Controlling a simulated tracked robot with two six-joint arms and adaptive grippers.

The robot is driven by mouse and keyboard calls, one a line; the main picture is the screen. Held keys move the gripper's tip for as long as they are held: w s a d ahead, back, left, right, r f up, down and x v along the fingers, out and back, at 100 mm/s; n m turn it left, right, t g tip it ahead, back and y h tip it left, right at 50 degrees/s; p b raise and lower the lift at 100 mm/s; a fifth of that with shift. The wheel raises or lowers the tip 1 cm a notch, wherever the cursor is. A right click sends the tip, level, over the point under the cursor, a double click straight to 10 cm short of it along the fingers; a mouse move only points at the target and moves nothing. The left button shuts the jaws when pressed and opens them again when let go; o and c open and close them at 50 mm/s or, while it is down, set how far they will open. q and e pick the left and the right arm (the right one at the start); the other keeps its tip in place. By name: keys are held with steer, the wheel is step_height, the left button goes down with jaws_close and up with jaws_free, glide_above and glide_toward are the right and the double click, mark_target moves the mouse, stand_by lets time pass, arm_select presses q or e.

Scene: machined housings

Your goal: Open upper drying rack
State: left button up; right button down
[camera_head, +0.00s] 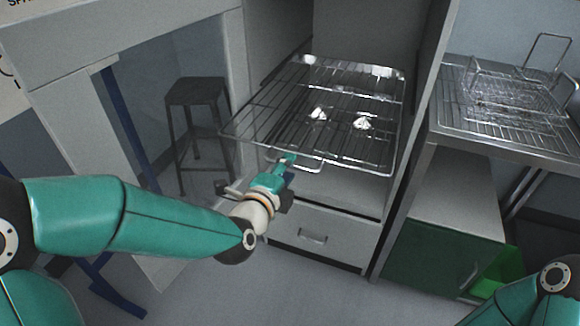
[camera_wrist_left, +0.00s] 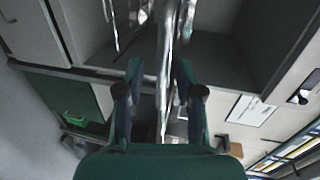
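The upper drying rack (camera_head: 335,139) is a shiny wire grid at the cabinet recess, lying roughly level. Its front part reaches out past the cabinet's side wall. A small wire loop handle (camera_head: 308,166) shows at its front edge. My left gripper (camera_head: 290,158) is at this front edge, by the handle. In the left wrist view the fingers of my left gripper (camera_wrist_left: 160,75) stand apart, with the rack's metal (camera_wrist_left: 164,50) between them and gaps on both sides. Contact with the wire cannot be made out. My right gripper is out of view; only part of the right arm shows.
A drawer (camera_head: 320,236) with a handle is below the rack. A metal bench (camera_head: 460,142) with wire baskets stands on the right, above a green cabinet door (camera_head: 430,258). A dark stool (camera_head: 195,95) stands behind the opening at left. The floor in front is clear.

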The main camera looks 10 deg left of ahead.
arm_select(q)
steer(key=v, duration=0.5)
steer(key=shift+s, duration=0.3)
steer(key=s+a+f+n+g+p, duration=0.2)
steer(key=f+g+p, duration=0.25)
steer(key=f, duration=0.45)
steer(key=s+a+f+n+g+p, duration=0.1)
steer(key=s+f+g+p, duration=0.3)
steer(key=f, duration=0.5)
steer(key=s+d+f+n+g+h+p, duration=0.1)
steer(key=s+d+f+n+g, duration=0.1)
steer(key=s+f+n, duration=0.3)
steer(key=s+d+f+n+g+h+p, duration=0.1)
steer(key=s+d+f+n+g, duration=0.2)
steer(key=s+n, duration=0.6)
step_height(320, 180, down, 2)
steer(key=n+g, duration=0.1)
steer(key=n, duration=0.3)
steer(key=shift+s+f+n, duration=0.2)
steer(key=shift+n, duration=0.1)
